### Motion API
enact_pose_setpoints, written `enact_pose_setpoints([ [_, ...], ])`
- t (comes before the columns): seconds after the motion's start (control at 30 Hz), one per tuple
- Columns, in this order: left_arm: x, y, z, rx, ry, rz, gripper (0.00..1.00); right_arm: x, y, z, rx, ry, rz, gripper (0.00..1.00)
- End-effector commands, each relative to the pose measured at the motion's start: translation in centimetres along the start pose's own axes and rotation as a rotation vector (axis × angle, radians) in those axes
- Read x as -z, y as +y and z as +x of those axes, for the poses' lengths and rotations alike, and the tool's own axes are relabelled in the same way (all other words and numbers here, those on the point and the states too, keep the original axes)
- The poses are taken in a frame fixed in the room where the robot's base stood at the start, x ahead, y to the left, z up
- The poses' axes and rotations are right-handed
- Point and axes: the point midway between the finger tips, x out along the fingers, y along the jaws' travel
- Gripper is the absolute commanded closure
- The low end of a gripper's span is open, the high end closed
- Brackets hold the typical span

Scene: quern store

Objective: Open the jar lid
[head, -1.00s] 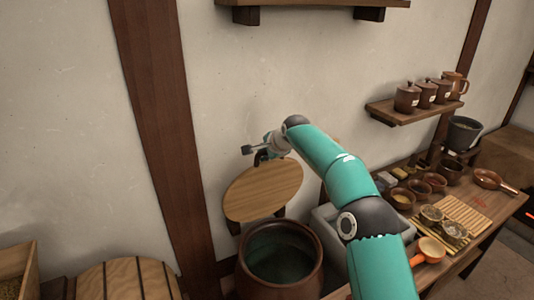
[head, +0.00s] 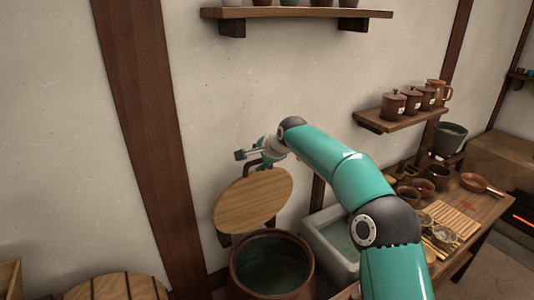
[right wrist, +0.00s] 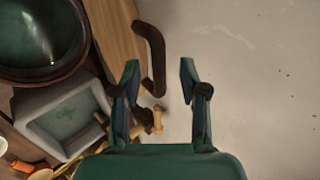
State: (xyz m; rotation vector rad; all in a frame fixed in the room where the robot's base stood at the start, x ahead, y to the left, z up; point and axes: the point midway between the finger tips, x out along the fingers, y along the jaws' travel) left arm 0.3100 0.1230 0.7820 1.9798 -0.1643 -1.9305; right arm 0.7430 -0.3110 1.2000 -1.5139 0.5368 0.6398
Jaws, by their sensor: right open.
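The jar (head: 238,272) is a wide dark brown pot at the bottom middle of the head view. Its mouth is uncovered, with a dark green inside. The round wooden lid (head: 252,203) stands tilted up behind the jar's rim, near the wall. Its dark curved handle (right wrist: 153,60) shows in the right wrist view, beside the lid's wooden face (right wrist: 114,38). My right gripper (head: 240,154) is open just above the lid's upper edge. In the wrist view the handle appears between its fingers, nearer the left one; contact cannot be told. My left gripper is out of view.
A grey stone basin (head: 333,246) stands right of the jar. A workbench (head: 487,208) with bowls and a bamboo mat (head: 455,221) runs along the right. A wall shelf (head: 398,120) holds lidded brown pots. Plain wall (head: 260,70) is clear above the lid.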

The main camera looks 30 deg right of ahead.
Motion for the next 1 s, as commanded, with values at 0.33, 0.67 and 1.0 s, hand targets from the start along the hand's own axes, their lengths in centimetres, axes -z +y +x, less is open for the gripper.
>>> enact_pose_setpoints([
  [0.33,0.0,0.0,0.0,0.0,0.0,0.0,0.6,-0.1,-0.1,-6.0,0.002,0.0,-0.001,0.57],
  [0.67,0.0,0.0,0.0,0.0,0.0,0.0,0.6,0.0,0.0,-6.9,0.001,0.0,0.0,0.57],
  [1.0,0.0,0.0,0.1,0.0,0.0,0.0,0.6,0.0,0.0,-6.9,0.001,0.001,0.0,0.57],
])
